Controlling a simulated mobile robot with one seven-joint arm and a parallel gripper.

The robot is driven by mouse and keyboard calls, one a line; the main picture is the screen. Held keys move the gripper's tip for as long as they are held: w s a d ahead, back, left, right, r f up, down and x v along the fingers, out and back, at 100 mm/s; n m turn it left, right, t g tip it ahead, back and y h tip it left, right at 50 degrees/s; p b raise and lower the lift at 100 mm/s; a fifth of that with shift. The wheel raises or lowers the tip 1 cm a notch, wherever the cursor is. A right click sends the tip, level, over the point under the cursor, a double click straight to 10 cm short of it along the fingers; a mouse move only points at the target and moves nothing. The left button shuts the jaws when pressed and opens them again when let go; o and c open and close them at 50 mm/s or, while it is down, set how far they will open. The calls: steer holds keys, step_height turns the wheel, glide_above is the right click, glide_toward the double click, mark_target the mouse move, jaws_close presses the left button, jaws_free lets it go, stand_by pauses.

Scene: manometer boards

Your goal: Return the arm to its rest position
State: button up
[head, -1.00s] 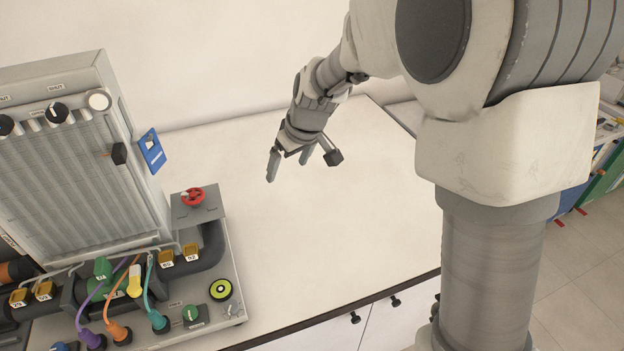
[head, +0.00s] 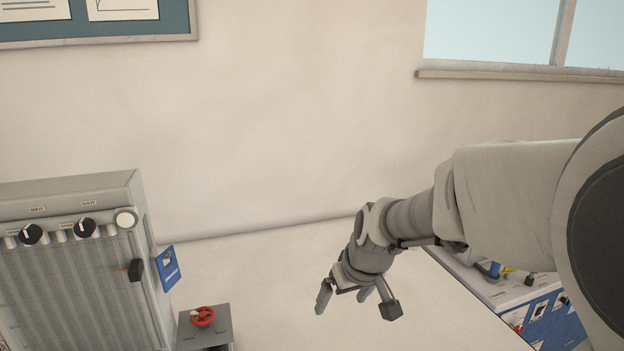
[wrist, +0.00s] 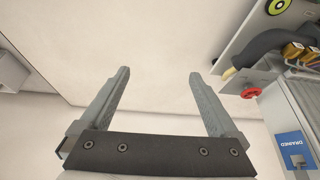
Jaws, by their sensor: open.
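My gripper (head: 343,296) hangs over the bare bench top at the right of the manometer board in the head view, at the end of my bent arm. In the wrist view my gripper (wrist: 158,88) shows two grey fingers spread wide with nothing between them. Its fingers are apart from everything around them.
The manometer board (head: 80,280) stands at the left, with a blue tag (head: 168,268) on its side and a red handwheel (head: 203,316) beside it. The bench top (head: 275,285) between board and arm is clear. Another blue-fronted unit (head: 545,318) stands at the right.

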steer(key=s+d+r+m+h, duration=0.1)
steer(key=s+d+r, duration=0.3)
steer(key=s, duration=0.6)
steer(key=s+d+r+m+t+h, duration=0.1)
steer(key=s+d+r+m, duration=0.2)
steer(key=s, duration=0.7)
steer(key=shift+s+d+r, duration=0.4)
steer(key=shift+d, duration=0.15)
